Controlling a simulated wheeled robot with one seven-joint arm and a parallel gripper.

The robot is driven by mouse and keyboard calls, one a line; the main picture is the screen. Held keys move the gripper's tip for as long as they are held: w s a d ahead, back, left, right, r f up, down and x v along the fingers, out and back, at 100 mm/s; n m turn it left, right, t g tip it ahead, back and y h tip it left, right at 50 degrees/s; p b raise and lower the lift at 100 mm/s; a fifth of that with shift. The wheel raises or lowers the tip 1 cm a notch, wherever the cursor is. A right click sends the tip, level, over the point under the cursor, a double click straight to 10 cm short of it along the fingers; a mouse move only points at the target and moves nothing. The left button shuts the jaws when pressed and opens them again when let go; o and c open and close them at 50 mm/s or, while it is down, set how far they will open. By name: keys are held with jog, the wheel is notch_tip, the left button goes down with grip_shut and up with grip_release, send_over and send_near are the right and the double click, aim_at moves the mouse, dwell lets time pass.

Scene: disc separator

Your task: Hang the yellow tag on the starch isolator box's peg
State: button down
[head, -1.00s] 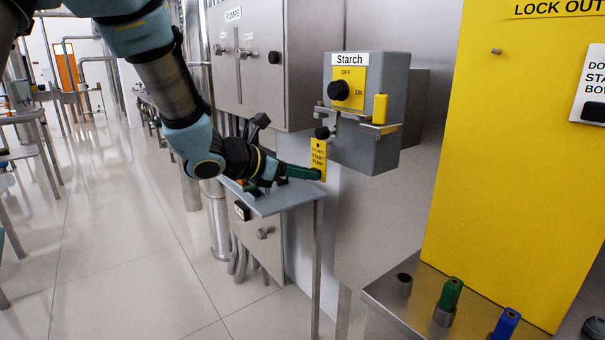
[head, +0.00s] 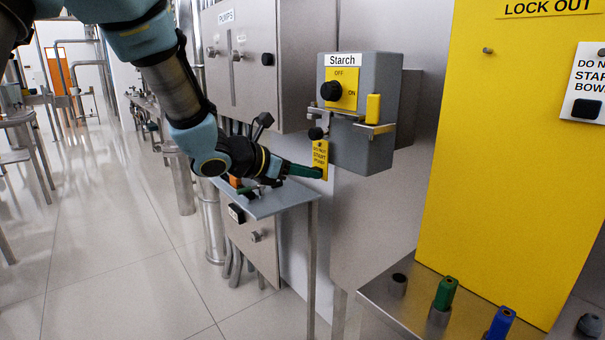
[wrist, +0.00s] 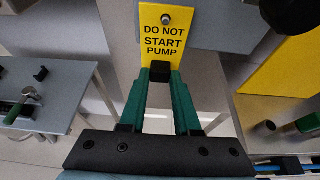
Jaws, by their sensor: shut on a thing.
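The grey starch isolator box (head: 368,146) is on the steel cabinet side, with a black switch knob and a yellow block on its bracket. My gripper (head: 321,173) is shut on the lower end of the yellow tag (head: 320,152), at the box's lower left. In the wrist view the green fingers of my gripper (wrist: 160,72) pinch the tag (wrist: 165,40) below the words "DO NOT START PUMP". A round metal peg end (wrist: 166,18) shows at the tag's hole. I cannot tell how far the peg passes through. The tag looks upright.
A small grey table (head: 265,203) stands below my gripper. A yellow lockout board (head: 510,150) is at right, above a steel shelf (head: 405,312) with a green holder (head: 446,293) and a blue one (head: 501,322). Open floor (head: 120,250) lies at left.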

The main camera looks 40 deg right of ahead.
jog(key=shift+d, duration=0.35)
jog(key=c, duration=0.5)
grip_release()
jog(key=shift+c, duration=0.2)
jog(key=f+b+v, duration=0.1)
jog(key=b+v, duration=0.1)
jog(key=v, duration=1.2)
jog(key=shift+a, duration=0.45)
jog(key=shift+f, duration=0.1)
